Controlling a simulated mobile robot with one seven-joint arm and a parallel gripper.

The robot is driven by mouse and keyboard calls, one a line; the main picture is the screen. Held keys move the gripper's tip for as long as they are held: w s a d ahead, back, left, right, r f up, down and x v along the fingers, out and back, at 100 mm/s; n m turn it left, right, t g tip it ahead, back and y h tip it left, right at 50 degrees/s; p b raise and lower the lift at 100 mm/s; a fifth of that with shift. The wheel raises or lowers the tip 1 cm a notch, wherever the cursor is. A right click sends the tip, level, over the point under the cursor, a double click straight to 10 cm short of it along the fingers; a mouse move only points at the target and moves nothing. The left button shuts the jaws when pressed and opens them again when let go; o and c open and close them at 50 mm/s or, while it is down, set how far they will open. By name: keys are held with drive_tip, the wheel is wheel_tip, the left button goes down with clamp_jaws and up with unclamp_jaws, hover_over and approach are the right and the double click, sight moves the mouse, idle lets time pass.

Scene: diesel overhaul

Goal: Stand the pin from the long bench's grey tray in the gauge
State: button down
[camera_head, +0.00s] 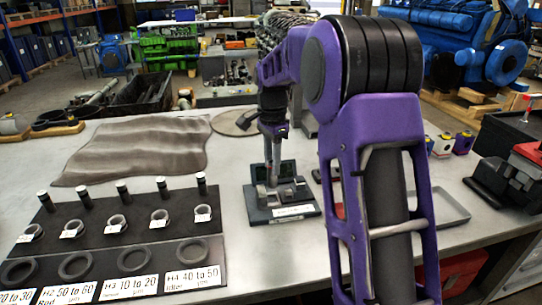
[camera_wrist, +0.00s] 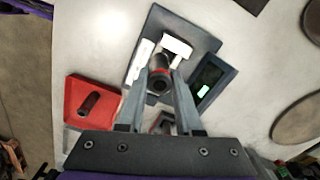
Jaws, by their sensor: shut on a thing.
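My gripper (camera_head: 272,184) points down over the gauge (camera_head: 262,214), a dark base with metal blocks, a white label and a small dark display box. In the wrist view my gripper (camera_wrist: 161,80) is shut on the pin (camera_wrist: 160,86), a dark, hollow-ended cylinder seen nearly end-on, with a red band around it. The gauge base (camera_wrist: 203,38) lies behind the pin, with a white block and the display box (camera_wrist: 212,80) beside it. Whether the pin touches the gauge is hidden. The grey tray (camera_head: 455,222) is right of the gauge, partly behind my arm; its visible part looks empty.
Left on the bench are a black mat (camera_head: 135,228) with several rings and short pins, and a rumpled grey cloth (camera_head: 140,148). A red-and-black device (camera_head: 515,175) stands at right.

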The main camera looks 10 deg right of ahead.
drive_tip(key=m+b, duration=0.1)
drive_tip(key=w+f+m+b, duration=0.1)
drive_tip(key=w+m+b, duration=0.1)
drive_tip(key=m, duration=0.1)
drive_tip(key=shift+d+f, duration=0.1)
drive_tip(key=shift+f, duration=0.2)
idle(0.6)
drive_tip(key=shift+p, duration=0.3)
idle(0.9)
drive_tip(key=shift+f, duration=0.15)
idle(0.5)
drive_tip(key=shift+f, duration=0.5)
drive_tip(key=shift+f+b, duration=0.3)
drive_tip(key=shift+f, duration=0.05)
drive_tip(key=shift+f, duration=0.25)
drive_tip(key=shift+f, duration=0.25)
idle(0.4)
